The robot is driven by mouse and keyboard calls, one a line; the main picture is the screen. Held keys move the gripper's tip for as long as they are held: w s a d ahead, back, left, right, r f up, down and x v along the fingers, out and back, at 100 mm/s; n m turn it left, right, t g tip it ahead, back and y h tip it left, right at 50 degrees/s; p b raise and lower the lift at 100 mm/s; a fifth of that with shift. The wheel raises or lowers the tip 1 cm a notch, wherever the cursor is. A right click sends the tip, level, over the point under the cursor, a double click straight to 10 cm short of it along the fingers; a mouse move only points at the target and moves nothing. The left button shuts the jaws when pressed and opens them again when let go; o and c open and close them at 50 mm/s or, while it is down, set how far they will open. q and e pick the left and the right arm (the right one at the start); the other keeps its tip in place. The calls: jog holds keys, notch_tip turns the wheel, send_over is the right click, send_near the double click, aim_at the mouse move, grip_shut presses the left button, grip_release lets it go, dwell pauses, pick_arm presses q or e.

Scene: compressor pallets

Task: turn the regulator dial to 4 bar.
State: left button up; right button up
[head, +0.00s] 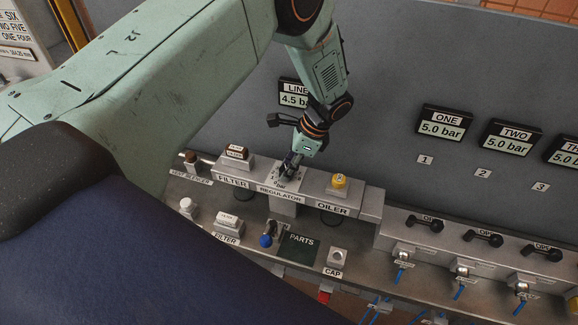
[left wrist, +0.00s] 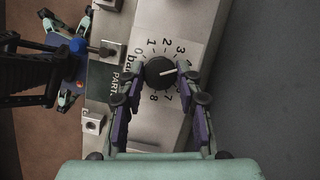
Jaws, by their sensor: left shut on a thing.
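The regulator (head: 283,196) stands in the middle of the bench row, between the filter and the oiler. In the left wrist view its black round dial (left wrist: 160,73) sits on a pale numbered scale. The dial's white mark points right and slightly up, just past the 3; the numeral there is hidden by a finger. My left gripper (head: 292,167) is over the regulator, and in the left wrist view its fingers (left wrist: 161,80) are closed on the dial from both sides. The line display (head: 294,94) reads 4.5 bar.
The filter (head: 236,165) is left of the regulator and the oiler (head: 339,190), with a yellow cap, is right. In front are a parts mat (head: 299,246), a blue knob (head: 265,241) and a cap (head: 337,257). Displays one (head: 443,123) and two (head: 510,139) read 5.0 bar.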

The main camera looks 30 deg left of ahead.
pick_arm(q)
jog(key=shift+s+f, duration=0.15)
jog(key=shift+s, duration=0.05)
jog(key=o, duration=0.8)
jog(key=shift+c, duration=0.2)
jog(key=o, duration=0.4)
jog(key=shift+w, duration=0.1)
jog(key=shift+v, duration=6.05)
